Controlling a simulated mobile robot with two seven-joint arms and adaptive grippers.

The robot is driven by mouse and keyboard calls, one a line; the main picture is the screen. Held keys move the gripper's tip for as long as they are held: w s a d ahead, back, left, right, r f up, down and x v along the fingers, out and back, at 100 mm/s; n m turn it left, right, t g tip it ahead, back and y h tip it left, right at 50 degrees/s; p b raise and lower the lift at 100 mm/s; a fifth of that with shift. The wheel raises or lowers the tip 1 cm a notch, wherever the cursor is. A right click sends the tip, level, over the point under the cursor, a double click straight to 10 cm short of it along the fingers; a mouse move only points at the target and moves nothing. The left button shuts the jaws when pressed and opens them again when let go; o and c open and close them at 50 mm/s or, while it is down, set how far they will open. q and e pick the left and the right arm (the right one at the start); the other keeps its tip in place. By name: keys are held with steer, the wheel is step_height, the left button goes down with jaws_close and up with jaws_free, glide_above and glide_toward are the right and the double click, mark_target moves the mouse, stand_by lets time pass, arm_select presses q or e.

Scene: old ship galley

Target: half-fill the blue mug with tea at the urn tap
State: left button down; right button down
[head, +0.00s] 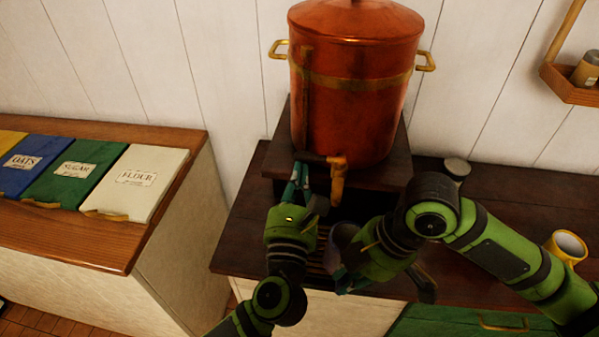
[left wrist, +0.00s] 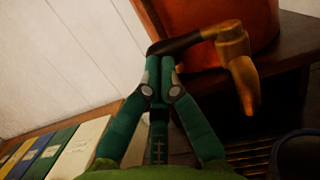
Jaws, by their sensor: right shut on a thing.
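The copper urn (head: 355,95) stands on a dark wooden stand, and its brass tap (head: 338,178) points down at the front. The tap's dark lever (left wrist: 175,43) sticks out to the left. My left gripper (head: 300,172) is shut, its fingertips together at the lever; I cannot tell if they touch it. My right gripper (head: 348,272) is shut on a dark mug (head: 343,236), taken to be the blue mug, below the tap. The arm partly hides the mug, and its contents cannot be seen. Its dark rim shows at the left wrist view's lower right corner.
A slatted drip grate (left wrist: 250,158) lies below the tap. A yellow mug (head: 567,247) stands on the counter at the right. Labelled bins, including flour (head: 136,180), line the left counter. A wall shelf (head: 570,85) holds a jar at the upper right.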

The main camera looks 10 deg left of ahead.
arm_select(q)
steer(key=shift+w, duration=0.25)
arm_select(e)
steer(key=shift+r, duration=0.1)
steer(key=shift+s, duration=0.1)
arm_select(q)
steer(key=shift+w+a+r, duration=0.15)
steer(key=shift+w+r, duration=0.2)
arm_select(e)
steer(key=shift+s+r, duration=0.1)
steer(key=shift+s, duration=0.05)
